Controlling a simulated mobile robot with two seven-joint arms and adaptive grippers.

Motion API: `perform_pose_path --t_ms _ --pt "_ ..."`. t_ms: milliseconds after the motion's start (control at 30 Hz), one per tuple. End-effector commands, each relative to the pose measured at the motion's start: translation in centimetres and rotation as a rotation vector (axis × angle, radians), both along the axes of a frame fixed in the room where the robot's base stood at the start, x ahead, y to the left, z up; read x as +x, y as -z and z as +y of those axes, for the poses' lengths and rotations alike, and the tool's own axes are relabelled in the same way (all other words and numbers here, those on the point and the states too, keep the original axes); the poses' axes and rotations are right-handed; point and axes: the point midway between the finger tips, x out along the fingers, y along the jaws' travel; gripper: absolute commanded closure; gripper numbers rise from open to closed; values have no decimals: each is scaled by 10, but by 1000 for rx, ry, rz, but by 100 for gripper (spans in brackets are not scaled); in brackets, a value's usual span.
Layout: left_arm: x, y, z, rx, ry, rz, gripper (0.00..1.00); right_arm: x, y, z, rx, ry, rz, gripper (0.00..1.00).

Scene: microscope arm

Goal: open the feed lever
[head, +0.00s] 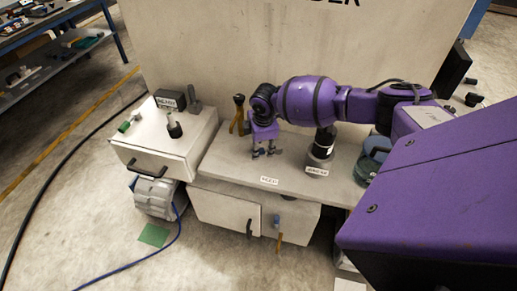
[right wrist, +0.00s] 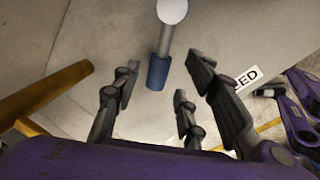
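The feed lever (right wrist: 163,50) shows in the right wrist view as a grey shaft with a pale round end and a blue sleeve. It lies between the spread fingers of my right gripper (right wrist: 160,88), with visible gaps on both sides and no clear contact. A partly hidden label ending in "ED" (right wrist: 246,78) is beside the right fingers. In the head view my right gripper (head: 266,152) hangs open over the bench, fingers down, behind a small white label (head: 269,181). I cannot make out the lever there; the gripper may hide it. My left gripper is out of view.
Brown posts with a dark knob (head: 239,115) stand just left of my gripper. A dark post with a label (head: 320,150) stands to its right. A white cabinet (head: 165,140) with a black handle is at left. The bench front (head: 225,170) is bare.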

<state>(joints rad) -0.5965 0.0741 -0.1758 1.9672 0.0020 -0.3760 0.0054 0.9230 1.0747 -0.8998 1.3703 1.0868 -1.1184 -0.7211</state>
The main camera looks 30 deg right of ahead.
Motion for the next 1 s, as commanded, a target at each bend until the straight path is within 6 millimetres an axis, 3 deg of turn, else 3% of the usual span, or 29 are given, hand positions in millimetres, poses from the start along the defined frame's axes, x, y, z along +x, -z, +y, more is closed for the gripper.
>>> perform_pose_path --t_ms 200,500,800,1000 --pt "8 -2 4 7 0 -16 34 4 22 -1 0 1 0 60" --pt "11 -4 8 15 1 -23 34 5 23 -2 -1 0 -2 60" --pt "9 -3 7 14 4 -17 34 5 23 -2 0 1 -2 100" --pt "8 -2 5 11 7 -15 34 5 23 -2 0 1 -2 100"
